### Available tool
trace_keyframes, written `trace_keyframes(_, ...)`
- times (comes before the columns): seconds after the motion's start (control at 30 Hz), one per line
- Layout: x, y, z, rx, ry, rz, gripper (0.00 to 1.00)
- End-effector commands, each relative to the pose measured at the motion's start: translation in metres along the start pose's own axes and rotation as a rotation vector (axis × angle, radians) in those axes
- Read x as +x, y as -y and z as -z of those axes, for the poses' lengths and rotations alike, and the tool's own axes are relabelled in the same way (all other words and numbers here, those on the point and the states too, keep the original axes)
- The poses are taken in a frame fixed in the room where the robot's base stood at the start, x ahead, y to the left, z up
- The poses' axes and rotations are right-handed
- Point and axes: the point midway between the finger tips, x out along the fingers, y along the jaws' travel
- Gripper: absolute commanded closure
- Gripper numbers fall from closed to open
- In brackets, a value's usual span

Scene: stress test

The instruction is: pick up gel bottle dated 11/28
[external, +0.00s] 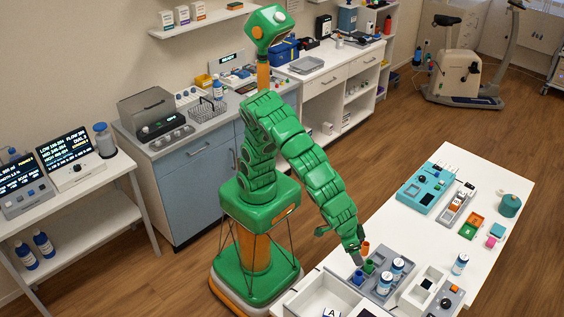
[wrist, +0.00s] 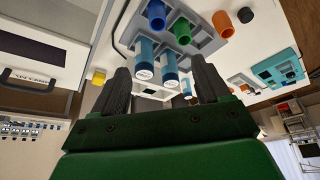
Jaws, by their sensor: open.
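Two blue-and-white bottles stand in the grey rack (external: 374,291) on the white table, a nearer one (external: 384,284) and a farther one (external: 397,267). A third similar bottle (external: 460,264) stands apart to the right. No date is readable on any bottle. My gripper (external: 358,259) is low over the rack's left side, beside the two bottles. In the wrist view my gripper (wrist: 160,66) is open, and two bottles, one (wrist: 144,58) and another (wrist: 169,68), appear between its fingers. A third bottle (wrist: 187,88) shows lower, near the right finger. Nothing is held.
A blue cup (external: 358,278) and a green cup (external: 368,267) sit in the rack close to my gripper. An orange cup (external: 365,247) is just behind. A teal case (external: 426,189) lies farther back.

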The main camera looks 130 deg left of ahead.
Motion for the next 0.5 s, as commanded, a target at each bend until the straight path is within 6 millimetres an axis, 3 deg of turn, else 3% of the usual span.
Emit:
trace_keyframes(0.1, -0.018, 0.000, 0.008, -0.001, -0.002, -0.002, 0.24)
trace_keyframes(0.37, -0.043, -0.001, 0.018, 0.000, -0.001, -0.002, 0.24)
trace_keyframes(0.5, -0.032, -0.005, 0.025, 0.021, 0.003, -0.030, 0.24)
